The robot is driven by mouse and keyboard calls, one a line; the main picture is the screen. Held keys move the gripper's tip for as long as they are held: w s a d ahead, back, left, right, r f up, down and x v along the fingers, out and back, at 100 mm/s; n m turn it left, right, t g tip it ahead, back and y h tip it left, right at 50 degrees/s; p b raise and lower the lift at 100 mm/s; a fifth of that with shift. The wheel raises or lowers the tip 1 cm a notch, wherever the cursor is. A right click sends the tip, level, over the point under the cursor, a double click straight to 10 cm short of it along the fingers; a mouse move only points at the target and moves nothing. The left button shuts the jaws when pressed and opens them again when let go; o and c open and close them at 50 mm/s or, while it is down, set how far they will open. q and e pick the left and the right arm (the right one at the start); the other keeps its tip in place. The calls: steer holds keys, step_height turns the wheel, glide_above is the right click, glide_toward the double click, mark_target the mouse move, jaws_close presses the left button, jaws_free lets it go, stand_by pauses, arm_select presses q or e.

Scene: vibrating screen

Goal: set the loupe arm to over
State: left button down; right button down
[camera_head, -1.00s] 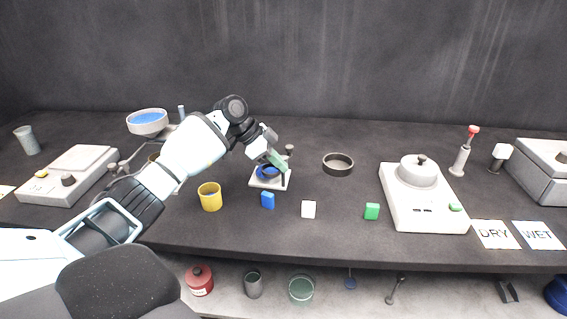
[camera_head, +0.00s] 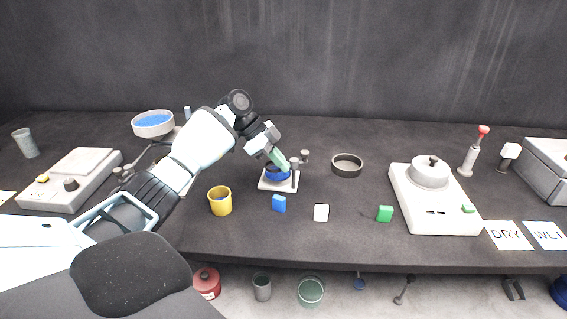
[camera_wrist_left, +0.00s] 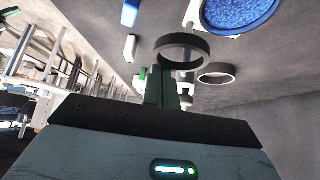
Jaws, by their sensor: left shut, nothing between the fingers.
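The loupe stand has a small white base (camera_head: 266,185) on the bench in the head view, with a blue disc (camera_head: 277,175) on it. A short dark post (camera_head: 295,178) stands at its right side. My left gripper (camera_head: 284,165), with green fingers, is shut and empty just above the disc, beside the post. It partly hides the stand, so the loupe arm's exact angle is unclear. In the left wrist view, the shut fingers (camera_wrist_left: 163,88) are close to a dark ring (camera_wrist_left: 182,62), seemingly the loupe; contact cannot be told. The blue disc also shows there (camera_wrist_left: 238,8). My right gripper is not in view.
A dark ring dish (camera_head: 347,166) and a white device (camera_head: 432,200) are to the right. Bare bench lies between them.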

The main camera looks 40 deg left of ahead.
arm_select(q)
steer(key=shift+w+a, duration=0.15)
steer(key=shift+a, duration=0.25)
steer(key=shift+w+a, duration=0.2)
steer(key=shift+a, duration=0.3)
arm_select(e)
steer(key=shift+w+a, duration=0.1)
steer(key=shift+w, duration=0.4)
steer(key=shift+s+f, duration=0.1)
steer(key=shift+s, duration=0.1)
arm_select(q)
steer(key=shift+w, duration=0.1)
